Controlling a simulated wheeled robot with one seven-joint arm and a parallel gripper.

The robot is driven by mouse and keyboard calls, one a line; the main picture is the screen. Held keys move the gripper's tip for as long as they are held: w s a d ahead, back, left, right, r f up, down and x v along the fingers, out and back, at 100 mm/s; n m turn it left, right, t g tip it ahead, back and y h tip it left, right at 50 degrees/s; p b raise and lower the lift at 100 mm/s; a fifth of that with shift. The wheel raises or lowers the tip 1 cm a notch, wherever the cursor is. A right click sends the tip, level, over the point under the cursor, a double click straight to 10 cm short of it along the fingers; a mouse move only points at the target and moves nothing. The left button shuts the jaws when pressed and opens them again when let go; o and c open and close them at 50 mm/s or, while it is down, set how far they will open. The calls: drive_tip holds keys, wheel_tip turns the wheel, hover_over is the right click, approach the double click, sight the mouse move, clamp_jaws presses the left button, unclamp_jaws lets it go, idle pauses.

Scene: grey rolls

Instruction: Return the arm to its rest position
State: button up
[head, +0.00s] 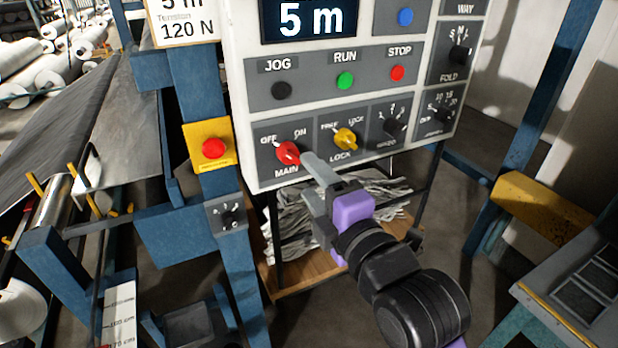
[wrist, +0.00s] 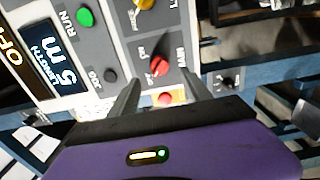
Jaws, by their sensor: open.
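My gripper (head: 322,174) is held out in front of the lower left of a white control panel (head: 240,95). It is open and empty. In the wrist view its two fingers (wrist: 160,88) stand apart, with the red MAIN knob (wrist: 160,66) seen between and beyond them. In the head view the red MAIN knob (head: 288,153) shows just left of the fingertips. I cannot tell the exact gap between fingertips and panel. My black and purple arm reaches in from the lower right.
A yellow LOCK knob (head: 345,139) is right of the MAIN knob. A red emergency button (head: 213,149) sits on a blue post (head: 190,95) at left. A wooden shelf (head: 290,279) with grey strips is under the panel.

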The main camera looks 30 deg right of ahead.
idle(0.4)
drive_tip(key=s+f+m+g, duration=0.1)
drive_tip(key=s+f+m, duration=0.5)
drive_tip(key=s, duration=0.6)
drive_tip(key=s+f+m+g, duration=0.1)
drive_tip(key=s+f+m, duration=0.5)
drive_tip(key=s, duration=0.6)
drive_tip(key=s+f+m+g, duration=0.1)
drive_tip(key=s+f+m, duration=0.5)
drive_tip(key=s, duration=0.6)
drive_tip(key=shift+a+f, duration=0.15)
drive_tip(key=shift+f, duration=0.8)
